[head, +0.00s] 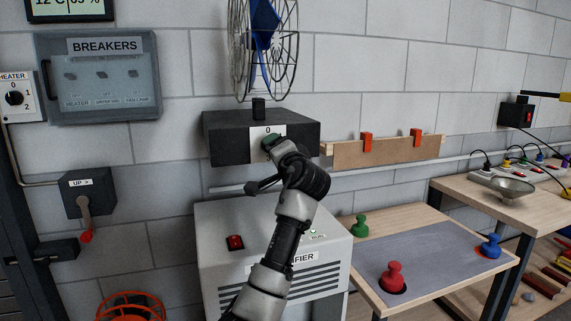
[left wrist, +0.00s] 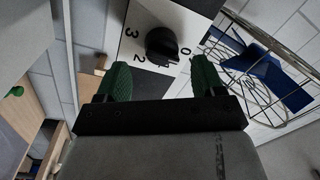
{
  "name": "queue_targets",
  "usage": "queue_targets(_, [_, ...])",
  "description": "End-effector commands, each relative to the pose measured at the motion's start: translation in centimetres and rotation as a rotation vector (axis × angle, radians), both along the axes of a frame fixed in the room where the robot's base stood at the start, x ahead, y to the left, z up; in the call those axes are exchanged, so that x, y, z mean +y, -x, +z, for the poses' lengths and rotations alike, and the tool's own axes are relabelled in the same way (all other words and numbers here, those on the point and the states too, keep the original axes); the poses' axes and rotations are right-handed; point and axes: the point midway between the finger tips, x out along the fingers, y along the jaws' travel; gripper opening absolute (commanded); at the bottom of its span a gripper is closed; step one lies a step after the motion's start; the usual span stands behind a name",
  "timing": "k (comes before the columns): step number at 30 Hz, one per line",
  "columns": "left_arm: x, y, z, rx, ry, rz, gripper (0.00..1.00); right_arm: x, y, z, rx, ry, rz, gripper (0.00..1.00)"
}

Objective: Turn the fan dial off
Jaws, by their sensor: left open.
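The fan dial (left wrist: 162,45) is a black round knob on a white plate with the numbers 0, 2 and 3 legible around it; I cannot tell for sure which number it points at. The white plate (head: 256,131) is on the front of the dark fan box (head: 225,138), and the 0 shows at its top. In the head view my gripper hides the knob. My left gripper (head: 272,142) is at the plate. In the left wrist view its green fingers (left wrist: 162,76) are apart, with the knob just beyond the gap between them and nothing visibly held. My right gripper is not in view.
The wire-caged fan (head: 263,45) stands on the box. A purifier (head: 220,222) with a red switch is below. A breaker panel (head: 98,110) and a heater dial (head: 16,98) are left. A table (head: 433,213) with coloured knobbed pieces and a rail (head: 385,152) are right.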

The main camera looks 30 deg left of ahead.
Motion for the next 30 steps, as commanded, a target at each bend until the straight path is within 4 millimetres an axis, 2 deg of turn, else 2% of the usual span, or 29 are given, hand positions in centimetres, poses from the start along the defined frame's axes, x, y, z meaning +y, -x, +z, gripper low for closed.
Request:
queue_targets(6, [-3.6, 2.7, -0.6, 0.000, 0.002, -0.003, 0.69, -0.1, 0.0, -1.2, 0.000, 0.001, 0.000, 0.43])
queue_targets(12, [-5.3, 4.1, -0.7, 0.002, 0.001, 0.000, 0.69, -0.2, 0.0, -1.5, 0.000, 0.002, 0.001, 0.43])
queue_targets(30, [-5.5, 4.3, -0.8, 0.004, 0.004, -0.001, 0.69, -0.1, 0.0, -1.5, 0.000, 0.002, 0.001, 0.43])
